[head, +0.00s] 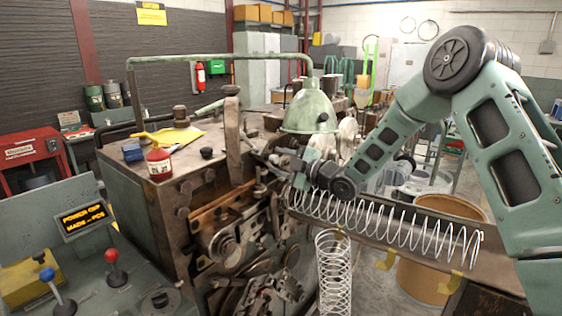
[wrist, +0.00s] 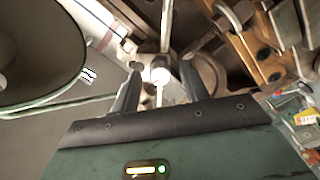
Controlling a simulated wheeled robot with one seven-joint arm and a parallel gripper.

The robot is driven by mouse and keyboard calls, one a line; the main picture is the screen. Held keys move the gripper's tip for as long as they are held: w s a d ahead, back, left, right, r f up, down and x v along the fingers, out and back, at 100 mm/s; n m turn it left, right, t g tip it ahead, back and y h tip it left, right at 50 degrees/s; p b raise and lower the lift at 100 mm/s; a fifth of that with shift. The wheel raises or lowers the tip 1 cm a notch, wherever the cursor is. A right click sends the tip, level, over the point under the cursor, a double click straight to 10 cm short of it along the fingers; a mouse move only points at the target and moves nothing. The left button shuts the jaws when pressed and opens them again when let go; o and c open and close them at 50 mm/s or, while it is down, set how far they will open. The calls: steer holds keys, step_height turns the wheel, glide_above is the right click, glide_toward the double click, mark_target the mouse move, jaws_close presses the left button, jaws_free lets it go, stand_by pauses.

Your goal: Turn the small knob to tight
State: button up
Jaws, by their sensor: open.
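My gripper (head: 275,165) is at the front of the coiling machine (head: 135,205), below the green lamp shade (head: 310,108). In the wrist view my gripper (wrist: 162,64) is open, with one finger on each side of a small pale round knob (wrist: 160,75) on a thin stem. I cannot tell whether the fingers touch it. No tight marking can be read. In the head view this knob is hidden or too small to pick out near my fingertips.
A long spring (head: 390,222) lies along the trough, and another spring (head: 334,270) stands upright below. The lamp shade (wrist: 35,50) is close to my gripper. A red oil can (head: 158,162) stands on the machine.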

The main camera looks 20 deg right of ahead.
jaws_close()
steer(key=shift+f+m+b, duration=0.1)
steer(key=shift+m+b, duration=0.2)
steer(key=shift+b, duration=0.05)
steer(key=shift+f+m+b, duration=0.1)
steer(key=shift+m+b, duration=0.4)
steer(key=shift+b, duration=0.05)
steer(key=m+b, duration=0.1)
steer(key=m, duration=0.1)
steer(key=shift+m+b, duration=0.3)
steer(key=m+b, duration=0.1)
steer(key=m, duration=0.3)
steer(key=shift+m, duration=0.3)
steer(key=m, duration=0.4)
steer(key=shift+m+p, duration=0.8)
steer(key=shift+m, duration=1.7)
